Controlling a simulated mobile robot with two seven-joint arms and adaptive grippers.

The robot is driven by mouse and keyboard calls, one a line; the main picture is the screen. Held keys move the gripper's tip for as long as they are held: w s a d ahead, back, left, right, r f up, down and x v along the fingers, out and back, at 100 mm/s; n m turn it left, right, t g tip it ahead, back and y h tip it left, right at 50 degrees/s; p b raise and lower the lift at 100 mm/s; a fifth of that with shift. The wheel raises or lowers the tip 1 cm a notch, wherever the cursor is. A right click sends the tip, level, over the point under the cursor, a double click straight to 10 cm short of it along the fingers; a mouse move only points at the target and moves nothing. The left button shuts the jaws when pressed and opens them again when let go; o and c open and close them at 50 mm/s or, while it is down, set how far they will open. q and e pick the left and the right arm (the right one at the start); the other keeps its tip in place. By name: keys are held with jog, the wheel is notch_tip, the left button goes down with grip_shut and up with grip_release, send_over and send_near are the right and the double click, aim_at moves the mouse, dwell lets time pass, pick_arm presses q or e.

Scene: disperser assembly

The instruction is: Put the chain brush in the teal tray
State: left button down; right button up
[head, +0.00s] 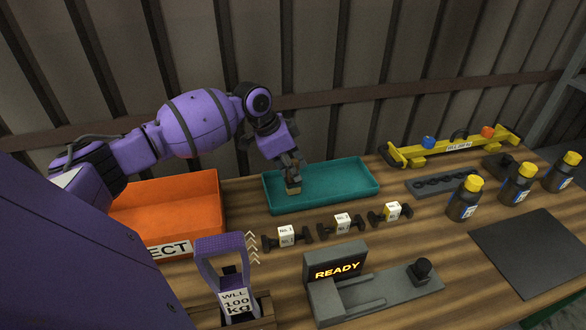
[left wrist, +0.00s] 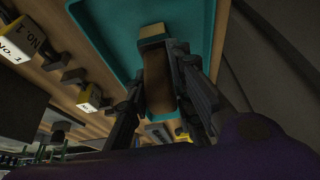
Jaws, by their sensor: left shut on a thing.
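The teal tray (head: 335,187) stands near the back middle of the bench; its floor also shows in the left wrist view (left wrist: 105,30). My left gripper (head: 291,173) points down over the left part of the tray. It is shut on the chain brush (head: 293,188), whose pale tan end hangs lowest. In the left wrist view, the brown body of the brush (left wrist: 158,75) sits between the two dark fingers. I cannot tell whether the brush touches the tray floor. My right gripper is not in view.
An orange bin (head: 190,200) stands left of the tray. Several labelled parts (head: 343,223) lie in front. A READY display (head: 337,267) and a purple WLL shackle (head: 232,275) are nearer. A yellow bar (head: 455,147) and several dark bottles (head: 465,200) are at right.

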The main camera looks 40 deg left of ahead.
pick_arm(q)
jog(key=c, duration=1.5)
grip_release()
jog(key=shift+f, duration=0.1)
jog(key=shift+c, duration=0.2)
jog(key=v, duration=1.2)
jog(key=shift+p, duration=0.3)
jog(key=shift+w+d, duration=0.1)
